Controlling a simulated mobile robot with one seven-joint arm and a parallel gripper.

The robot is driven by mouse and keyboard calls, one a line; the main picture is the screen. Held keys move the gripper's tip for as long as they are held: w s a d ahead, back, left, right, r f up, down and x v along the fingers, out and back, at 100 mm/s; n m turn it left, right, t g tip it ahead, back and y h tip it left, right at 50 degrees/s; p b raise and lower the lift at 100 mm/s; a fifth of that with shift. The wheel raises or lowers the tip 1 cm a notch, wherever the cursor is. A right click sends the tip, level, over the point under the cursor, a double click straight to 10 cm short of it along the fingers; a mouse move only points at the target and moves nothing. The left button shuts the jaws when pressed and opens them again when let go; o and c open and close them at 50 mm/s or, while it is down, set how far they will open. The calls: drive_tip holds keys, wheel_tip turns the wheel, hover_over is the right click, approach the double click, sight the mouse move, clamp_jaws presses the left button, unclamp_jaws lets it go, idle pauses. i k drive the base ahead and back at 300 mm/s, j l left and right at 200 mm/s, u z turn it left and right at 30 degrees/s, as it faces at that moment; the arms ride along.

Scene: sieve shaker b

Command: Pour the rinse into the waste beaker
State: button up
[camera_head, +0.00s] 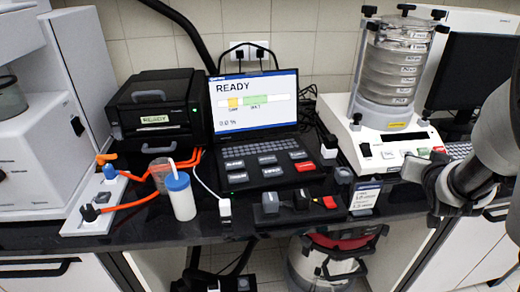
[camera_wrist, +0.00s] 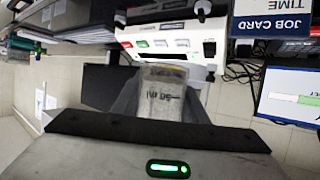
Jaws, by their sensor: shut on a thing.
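My gripper (camera_wrist: 165,112) is shut on a small clear container (camera_wrist: 163,92) with dark lettering that I cannot read. What is inside it is hard to tell. In the head view my gripper (camera_head: 440,190) is at the right, in front of the sieve shaker, and the container cannot be made out there. A clear brownish beaker (camera_head: 160,176) stands on the left of the bench, partly behind a white wash bottle (camera_head: 181,200) with a blue cap. I cannot read a waste label on it. My gripper is far to its right.
A sieve shaker (camera_head: 385,140) with stacked clear sieves stands at the right. A laptop (camera_head: 258,105) showing READY and a black printer (camera_head: 155,105) stand at the back. Orange cables run from a power strip (camera_head: 95,205) near the beaker. A job card (camera_head: 365,197) stands at the front edge.

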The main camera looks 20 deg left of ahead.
sight(160, 168)
drive_tip(key=k+j, duration=0.1)
drive_tip(key=j, duration=0.35)
drive_tip(key=k+j, duration=0.1)
drive_tip(key=j, duration=0.35)
drive_tip(key=k+j, duration=0.1)
drive_tip(key=j, duration=0.35)
drive_tip(key=k+j, duration=0.1)
drive_tip(key=j, duration=0.35)
